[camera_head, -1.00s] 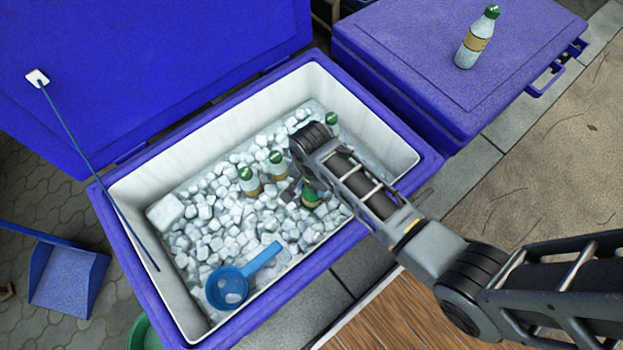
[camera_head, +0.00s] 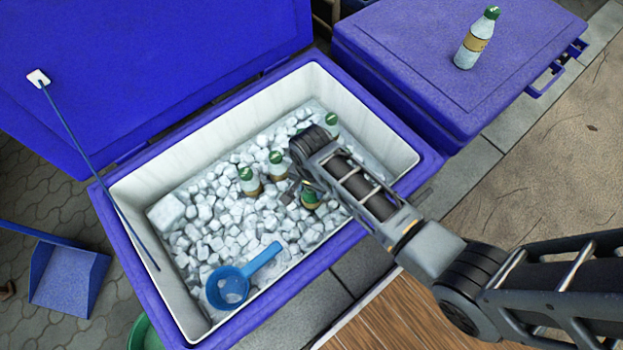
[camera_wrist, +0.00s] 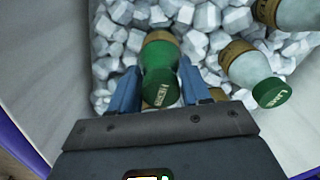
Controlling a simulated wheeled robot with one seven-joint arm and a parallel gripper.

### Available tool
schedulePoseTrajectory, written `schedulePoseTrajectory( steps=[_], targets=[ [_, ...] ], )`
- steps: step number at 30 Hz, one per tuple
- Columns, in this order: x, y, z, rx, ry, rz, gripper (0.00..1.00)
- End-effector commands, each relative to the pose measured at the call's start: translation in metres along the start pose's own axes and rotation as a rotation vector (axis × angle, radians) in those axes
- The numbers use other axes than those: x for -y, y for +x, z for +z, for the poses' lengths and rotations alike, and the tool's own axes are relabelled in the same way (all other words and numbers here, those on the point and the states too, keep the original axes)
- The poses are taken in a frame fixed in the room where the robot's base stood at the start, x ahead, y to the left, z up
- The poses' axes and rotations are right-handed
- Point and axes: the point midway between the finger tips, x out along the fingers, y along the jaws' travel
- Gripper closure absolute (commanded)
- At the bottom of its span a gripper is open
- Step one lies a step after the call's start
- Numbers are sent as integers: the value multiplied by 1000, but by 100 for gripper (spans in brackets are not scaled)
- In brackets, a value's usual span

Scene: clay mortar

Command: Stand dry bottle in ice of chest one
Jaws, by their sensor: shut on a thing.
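The open blue chest (camera_head: 125,222) is filled with ice cubes (camera_head: 215,215). My gripper (camera_head: 303,188) is low in the ice toward the chest's right side, partly hidden by my arm. In the wrist view my gripper (camera_wrist: 160,88) has its blue fingers on both sides of a green bottle (camera_wrist: 160,68) and is shut on it. The bottle's lower part is hidden in or behind the ice; it also shows in the head view (camera_head: 310,197). Other pale, green-capped bottles stand in the ice: one at left (camera_head: 249,182), one beside it (camera_head: 278,167), one farther back (camera_head: 331,122).
A closed blue chest (camera_head: 400,50) at upper right bears a pale green-capped bottle (camera_head: 474,40). A blue scoop (camera_head: 228,286) lies on the ice in front. A blue rod (camera_head: 95,165) leans over the chest's left rim. A dustpan (camera_head: 68,280) is at left.

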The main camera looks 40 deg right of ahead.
Motion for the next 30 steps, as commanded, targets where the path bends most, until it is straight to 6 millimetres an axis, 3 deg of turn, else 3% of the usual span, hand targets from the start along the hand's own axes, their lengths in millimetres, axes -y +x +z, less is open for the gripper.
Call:
schedulePoseTrajectory(
  steps=[29,30],
  targets=[
    [1,10,0,-1,0,-2,83],
    [1,10,0,-1,0,-2,52]
  ],
)
